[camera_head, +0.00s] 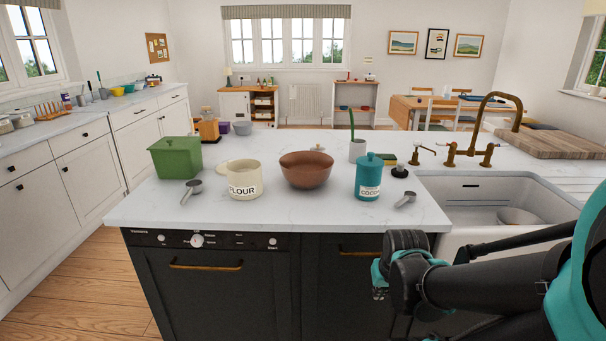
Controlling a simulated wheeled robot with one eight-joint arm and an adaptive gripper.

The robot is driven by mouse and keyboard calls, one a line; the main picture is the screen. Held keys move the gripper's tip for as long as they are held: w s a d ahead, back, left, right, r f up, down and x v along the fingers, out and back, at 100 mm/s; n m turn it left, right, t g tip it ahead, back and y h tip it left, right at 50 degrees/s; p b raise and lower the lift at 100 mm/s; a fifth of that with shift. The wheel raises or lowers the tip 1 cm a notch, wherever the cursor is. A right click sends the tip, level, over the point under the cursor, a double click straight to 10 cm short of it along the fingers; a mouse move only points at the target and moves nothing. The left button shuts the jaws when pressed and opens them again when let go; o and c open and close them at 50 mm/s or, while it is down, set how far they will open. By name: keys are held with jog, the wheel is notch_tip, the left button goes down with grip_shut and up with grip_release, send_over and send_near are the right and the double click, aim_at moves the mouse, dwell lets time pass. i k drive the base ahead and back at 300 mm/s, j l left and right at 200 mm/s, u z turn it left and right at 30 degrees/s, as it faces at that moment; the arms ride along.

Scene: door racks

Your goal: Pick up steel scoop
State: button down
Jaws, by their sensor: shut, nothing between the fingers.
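Two grey metal scoops lie on the white marble island top. One scoop (191,190) is at the left, in front of the green lidded box and beside the flour canister. The other scoop (405,199) is at the right, beside the teal cocoa canister and near the sink. I cannot tell from looks which one is the steel scoop. My gripper (379,287) is at the lower right, in front of the island's dark cabinet front and below the counter edge. It is shut and empty, apart from both scoops. Its fingertips are small and partly hidden by my wrist.
On the island top (285,213) stand a green box (176,158), cream flour canister (244,180), brown bowl (306,170) and teal cocoa canister (369,178). A white sink (475,190) with a brass tap (485,110) is at the right. The front strip of counter is mostly clear.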

aim_at(190, 194)
jog(key=i+j+u, duration=0.1)
jog(key=u, duration=1.35)
